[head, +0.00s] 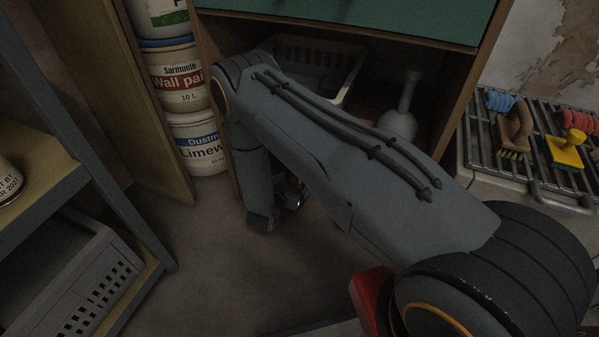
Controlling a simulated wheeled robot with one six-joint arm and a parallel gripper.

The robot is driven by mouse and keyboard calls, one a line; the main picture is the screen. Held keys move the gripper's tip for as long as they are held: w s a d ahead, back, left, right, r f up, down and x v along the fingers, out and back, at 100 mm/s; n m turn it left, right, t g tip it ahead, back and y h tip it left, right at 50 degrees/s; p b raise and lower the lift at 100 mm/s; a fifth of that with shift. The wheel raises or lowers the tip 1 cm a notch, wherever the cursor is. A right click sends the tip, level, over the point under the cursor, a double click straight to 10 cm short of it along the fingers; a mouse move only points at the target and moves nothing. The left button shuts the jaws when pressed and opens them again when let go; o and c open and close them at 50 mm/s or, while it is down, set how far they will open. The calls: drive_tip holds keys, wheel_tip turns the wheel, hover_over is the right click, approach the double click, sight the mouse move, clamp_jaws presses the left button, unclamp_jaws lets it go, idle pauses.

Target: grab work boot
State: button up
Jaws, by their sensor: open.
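I cannot make out a work boot in the head view; my arm covers much of the middle. My gripper (291,200) is only partly in sight, low by the floor in front of the cabinet, beside my wrist links. It is open; its fingertips are mostly hidden behind my arm. Whether anything lies between or just beyond them cannot be told.
Stacked paint buckets (185,82) stand left of the open cabinet (222,40). Inside are a pale basket (345,72) and a long-necked glass vessel (400,122). A shelf with a grey crate (85,285) is left, a rack with brushes (480,125) right. Floor at lower centre is clear.

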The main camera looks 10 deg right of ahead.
drive_tip(key=shift+w+a+b+x, duration=0.15)
drive_tip(key=shift+b+x, duration=0.75)
drive_tip(key=shift+x, duration=0.45)
drive_tip(key=shift+w+a+b+x, duration=0.1)
drive_tip(key=shift+a+b+x, duration=0.1)
drive_tip(key=shift+b+x, duration=0.95)
drive_tip(key=shift+w+d+p, duration=0.1)
drive_tip(key=shift+p, duration=0.2)
drive_tip(key=c, duration=1.6)
